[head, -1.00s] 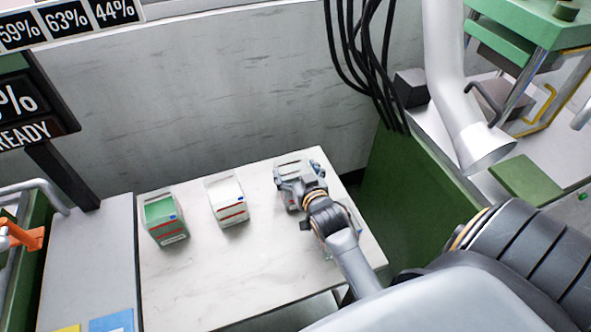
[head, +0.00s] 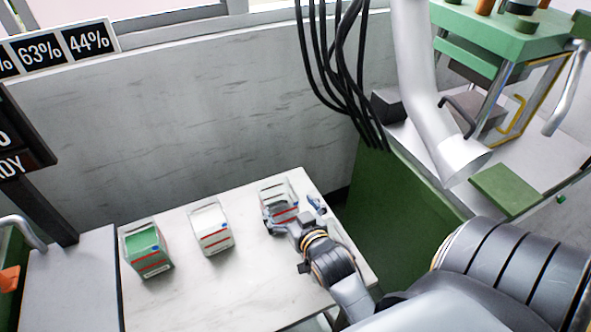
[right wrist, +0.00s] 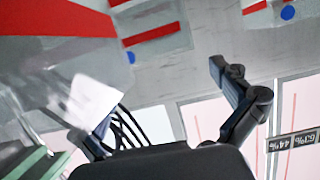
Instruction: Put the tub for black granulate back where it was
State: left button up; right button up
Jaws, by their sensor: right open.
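A clear-walled tub with a red stripe (head: 279,194) stands upright at the back right of the white table (head: 200,290); it is the third in a row, and I take it for the black granulate tub. Its contents cannot be made out. My right gripper (head: 291,212) is open at the near side of this tub, its fingers spread to either side. In the right wrist view, the open fingers (right wrist: 150,95) show with a blurred, see-through tub wall (right wrist: 55,60) close at upper left. My left gripper is not in view.
A tub with green contents (head: 146,250) and a tub with white contents (head: 211,228) stand to the left on the same table. A green machine side (head: 395,195) rises right of the table. The table front is clear.

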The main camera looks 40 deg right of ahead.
jog(key=v, duration=0.5)
dwell(0.5)
